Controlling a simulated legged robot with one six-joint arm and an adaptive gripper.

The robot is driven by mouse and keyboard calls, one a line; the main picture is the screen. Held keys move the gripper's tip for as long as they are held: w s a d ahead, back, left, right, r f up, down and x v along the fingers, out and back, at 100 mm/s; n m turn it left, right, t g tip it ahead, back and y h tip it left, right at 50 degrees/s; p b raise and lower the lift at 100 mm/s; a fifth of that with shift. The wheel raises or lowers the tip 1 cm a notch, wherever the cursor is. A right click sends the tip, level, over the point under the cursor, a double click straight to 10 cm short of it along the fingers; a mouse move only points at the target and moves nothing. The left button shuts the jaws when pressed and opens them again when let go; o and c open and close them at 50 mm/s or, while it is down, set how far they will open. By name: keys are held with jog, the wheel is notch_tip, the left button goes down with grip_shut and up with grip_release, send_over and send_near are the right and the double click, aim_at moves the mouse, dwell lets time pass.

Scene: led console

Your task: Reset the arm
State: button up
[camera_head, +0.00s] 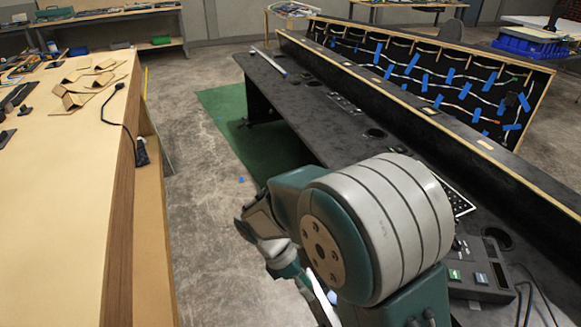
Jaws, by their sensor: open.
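My arm shows at the lower middle, with a large grey and teal joint in the foreground. The arm is bent, and its end shows past the left side of that joint. My gripper (252,218) shows there as angular grey parts above the floor, between the workbench and the black console. It is open, and I see nothing in it. Its fingertips are hard to make out. Part of the arm behind the joint is hidden.
A wooden workbench (62,205) with brown pieces and a black cable stands at left. The long black console (325,125) runs along the right, with a grey button box (478,268) near the front. A wired panel (425,75) leans behind. Concrete floor (205,190) lies between.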

jog(key=s+d+r+m+t+y, duration=0.3)
jog(key=s+d+r+m+t, duration=0.1)
jog(key=r+m, duration=0.5)
jog(key=s+d+r+m+t+y, duration=0.3)
jog(key=s+d+r+m, duration=0.3)
jog(key=d+r+m, duration=0.2)
jog(key=r+m+t, duration=0.1)
jog(key=m, duration=0.1)
jog(key=shift+s+r+m+t+y, duration=0.2)
jog(key=shift+s+m+t+y, duration=0.1)
jog(key=shift+s+m, duration=0.1)
jog(key=shift+d, duration=0.1)
dwell(2.9)
